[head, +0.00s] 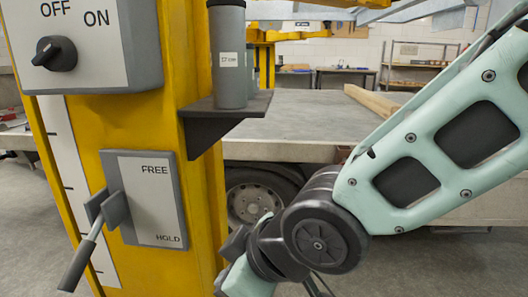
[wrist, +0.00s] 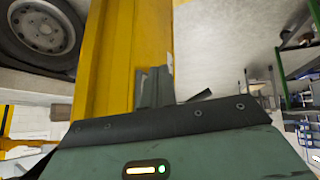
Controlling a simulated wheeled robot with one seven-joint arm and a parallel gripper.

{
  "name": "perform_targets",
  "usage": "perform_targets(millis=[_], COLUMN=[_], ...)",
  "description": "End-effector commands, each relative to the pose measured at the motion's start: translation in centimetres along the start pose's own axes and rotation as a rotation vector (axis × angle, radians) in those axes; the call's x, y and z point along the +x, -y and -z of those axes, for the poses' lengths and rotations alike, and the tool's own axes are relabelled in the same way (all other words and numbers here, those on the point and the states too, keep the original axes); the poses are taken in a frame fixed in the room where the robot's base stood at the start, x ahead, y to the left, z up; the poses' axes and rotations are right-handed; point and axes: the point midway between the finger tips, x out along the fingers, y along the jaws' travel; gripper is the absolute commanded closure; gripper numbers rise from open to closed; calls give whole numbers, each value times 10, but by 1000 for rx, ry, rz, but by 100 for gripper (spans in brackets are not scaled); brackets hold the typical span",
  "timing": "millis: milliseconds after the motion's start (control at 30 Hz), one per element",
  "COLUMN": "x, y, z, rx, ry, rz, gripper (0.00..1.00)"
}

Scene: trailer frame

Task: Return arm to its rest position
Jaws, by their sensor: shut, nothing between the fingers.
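My arm reaches in from the right of the head view and bends down at a dark joint near the bottom middle. Its far end is cut off by the lower edge there. In the wrist view my gripper (wrist: 155,88) shows as dark grey fingers beyond the black band. The fingers are together with nothing seen between them, in front of the yellow post (wrist: 118,45). In the head view this post (head: 135,135) stands left of my arm.
The post carries an OFF/ON knob (head: 56,53), a FREE/HOLD plate (head: 152,200) with a lever (head: 83,257) sticking out, and a shelf (head: 212,116) holding a grey canister (head: 229,55). A flatbed trailer (head: 300,118) with a wheel (head: 250,198) stands behind.

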Motion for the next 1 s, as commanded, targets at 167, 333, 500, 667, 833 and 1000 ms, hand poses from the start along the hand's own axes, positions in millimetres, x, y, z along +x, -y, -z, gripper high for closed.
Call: perform_targets(millis=[167,333,500,667,833,1000], x=[-49,-91,-133,-158,-192,-234], y=[-9,5,17,12,5,-4], z=[-95,-159,-175,-154,-126,-93], rx=[265,470,584,580,578,578], ry=[311,537,661,659,658,657], rz=[-24,-23,-13,-13,-13,-13], gripper=[100,100,100,100,100,100])
